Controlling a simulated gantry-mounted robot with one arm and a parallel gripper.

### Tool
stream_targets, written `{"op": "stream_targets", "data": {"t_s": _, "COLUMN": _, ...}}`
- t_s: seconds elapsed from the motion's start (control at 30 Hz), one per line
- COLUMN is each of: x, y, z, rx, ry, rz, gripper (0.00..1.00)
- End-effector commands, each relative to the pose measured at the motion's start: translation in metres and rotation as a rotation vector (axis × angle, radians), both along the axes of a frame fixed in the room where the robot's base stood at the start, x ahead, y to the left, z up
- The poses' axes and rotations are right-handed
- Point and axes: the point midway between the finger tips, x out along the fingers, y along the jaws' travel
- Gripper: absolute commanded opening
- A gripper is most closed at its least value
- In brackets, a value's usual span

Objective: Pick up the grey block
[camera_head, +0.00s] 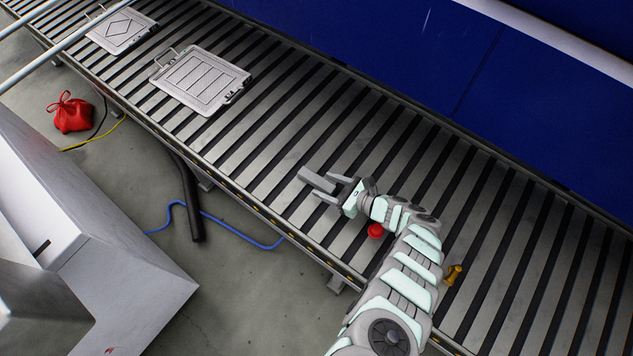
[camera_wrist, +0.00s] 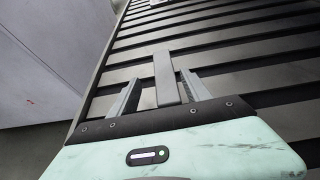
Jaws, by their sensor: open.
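The grey block (camera_head: 316,180) is a long, plain bar on the roller conveyor, at the tips of my gripper (camera_head: 327,187). In the wrist view the block (camera_wrist: 166,78) lies lengthwise between the two fingers of my gripper (camera_wrist: 158,90), reaching out beyond their tips. The fingers are spread, with a gap showing on each side of the block. The block's near end is close to the dark palm edge; I cannot tell whether it touches.
The roller conveyor (camera_head: 262,150) has dark gaps between rollers. A red round object (camera_head: 375,231) and an orange-brown piece (camera_head: 453,274) lie near my arm. Two metal plates with handles (camera_head: 200,80) (camera_head: 121,31) lie farther up. A blue wall (camera_head: 480,75) borders the far side.

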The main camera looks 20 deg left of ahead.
Motion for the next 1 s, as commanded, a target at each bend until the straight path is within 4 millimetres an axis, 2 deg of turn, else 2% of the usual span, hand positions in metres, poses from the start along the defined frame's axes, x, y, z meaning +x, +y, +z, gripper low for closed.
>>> {"op": "stream_targets", "data": {"t_s": 0.37, "x": 0.014, "y": 0.041, "z": -0.02, "rx": -0.001, "ry": -0.004, "rz": 0.002, "gripper": 0.56}}
{"op": "stream_targets", "data": {"t_s": 0.6, "x": 0.016, "y": 0.044, "z": -0.018, "rx": -0.002, "ry": -0.003, "rz": -0.001, "gripper": 0.56}}
{"op": "stream_targets", "data": {"t_s": 1.0, "x": 0.015, "y": 0.044, "z": -0.018, "rx": -0.002, "ry": -0.003, "rz": -0.001, "gripper": 0.24}}
